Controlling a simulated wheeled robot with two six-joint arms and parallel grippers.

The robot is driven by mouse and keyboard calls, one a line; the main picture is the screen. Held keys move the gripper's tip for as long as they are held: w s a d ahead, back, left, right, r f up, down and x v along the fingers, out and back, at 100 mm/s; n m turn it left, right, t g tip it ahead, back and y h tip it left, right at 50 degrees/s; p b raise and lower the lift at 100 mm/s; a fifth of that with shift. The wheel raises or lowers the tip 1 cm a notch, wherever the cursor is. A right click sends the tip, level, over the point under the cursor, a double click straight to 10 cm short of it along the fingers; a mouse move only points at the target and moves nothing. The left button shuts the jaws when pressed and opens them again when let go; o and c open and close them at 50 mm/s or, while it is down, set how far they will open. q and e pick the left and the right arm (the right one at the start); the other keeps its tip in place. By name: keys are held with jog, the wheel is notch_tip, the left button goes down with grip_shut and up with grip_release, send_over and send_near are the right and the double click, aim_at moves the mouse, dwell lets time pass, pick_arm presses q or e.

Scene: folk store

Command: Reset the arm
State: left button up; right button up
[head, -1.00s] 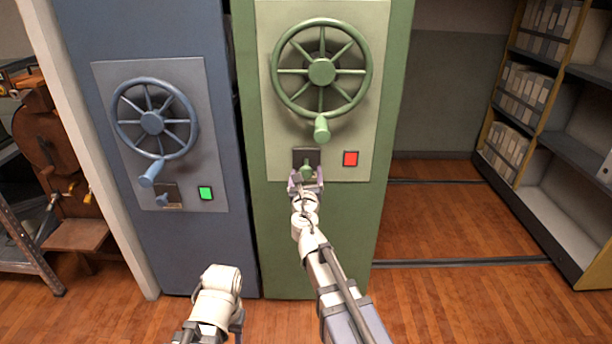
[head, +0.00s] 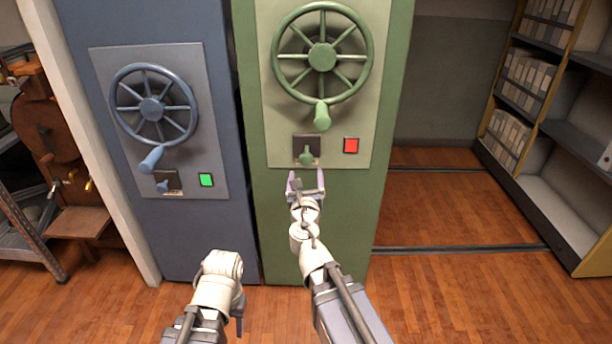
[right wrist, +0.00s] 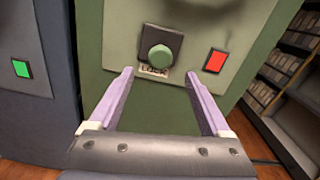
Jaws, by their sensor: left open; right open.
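My right gripper (head: 305,178) is open and empty, just below the green lock knob (head: 306,157) on the green cabinet (head: 300,230). In the right wrist view, its two lilac fingers (right wrist: 160,85) stand wide apart. The knob (right wrist: 160,56) shows beyond the fingertips on a dark plate marked LOCK, apart from them. My left arm is low at the front left; its gripper (head: 238,322) is mostly hidden behind its own wrist, and its fingers are hard to make out.
The green cabinet carries a spoked handwheel (head: 322,57) and a red light (head: 351,145). The blue cabinet (head: 210,235) to its left has a handwheel (head: 152,108) and a green light (head: 206,180). Floor with rails (head: 460,248) is open at right, before a shelf (head: 560,140).

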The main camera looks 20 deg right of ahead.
dwell(0.3)
jog(key=s+a+f+m+g+h, duration=0.1)
jog(key=s+f+m+g, duration=0.5)
jog(key=m, duration=0.4)
jog(key=s+f+m+g, duration=0.4)
jog(key=f+m, duration=0.4)
jog(key=m, duration=0.3)
jog(key=s+a+f+m+g+y, duration=0.2)
jog(key=s+a+f+m+g, duration=0.25)
jog(key=s+a, duration=0.2)
jog(key=s+a+f+m+g+y, duration=0.25)
jog(key=s+a+m, duration=0.25)
jog(key=s, duration=0.3)
notch_tip(320, 180, up, 30)
jog(key=a+p, duration=0.1)
jog(key=p, duration=3)
jog(key=shift+s+g, duration=0.3)
